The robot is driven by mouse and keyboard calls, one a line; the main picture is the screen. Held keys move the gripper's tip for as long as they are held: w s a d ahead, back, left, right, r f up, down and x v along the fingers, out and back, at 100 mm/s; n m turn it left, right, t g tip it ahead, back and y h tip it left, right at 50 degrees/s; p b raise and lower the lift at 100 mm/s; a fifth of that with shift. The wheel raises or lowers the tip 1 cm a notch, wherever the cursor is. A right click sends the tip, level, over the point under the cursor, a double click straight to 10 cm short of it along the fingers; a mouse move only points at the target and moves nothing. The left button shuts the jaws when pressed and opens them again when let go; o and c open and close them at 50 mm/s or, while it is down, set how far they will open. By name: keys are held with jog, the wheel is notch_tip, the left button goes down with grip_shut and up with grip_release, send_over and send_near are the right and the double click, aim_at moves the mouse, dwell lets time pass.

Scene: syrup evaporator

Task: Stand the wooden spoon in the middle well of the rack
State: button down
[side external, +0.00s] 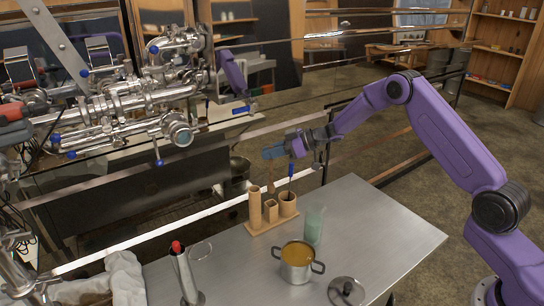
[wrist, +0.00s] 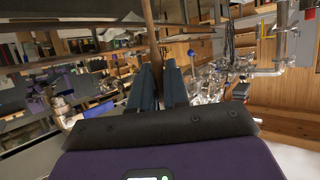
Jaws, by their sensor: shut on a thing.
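The wooden spoon (side external: 270,186) hangs roughly upright from my gripper (side external: 274,152), its lower end just above the rack. In the wrist view its brown handle (wrist: 151,35) runs up from between the two blue fingers of my gripper (wrist: 161,85), which are shut on it. The wooden rack (side external: 262,228) has a tall round well at left, a shorter square middle well (side external: 271,209) and a wide round well at right. The spoon's lower end appears over the middle well; I cannot tell whether it is exactly in line in depth.
A dark, thin utensil (side external: 291,180) stands in the right well (side external: 288,205), close to the spoon.

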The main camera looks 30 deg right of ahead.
aim_at(272, 182)
jog(key=shift+f, duration=5.25)
jog(key=c, duration=1)
grip_release()
jog(key=shift+c, duration=0.2)
jog(key=o, duration=1)
jog(key=shift+o, duration=0.2)
jog(key=v, duration=0.7)
jog(key=shift+s+d, duration=0.2)
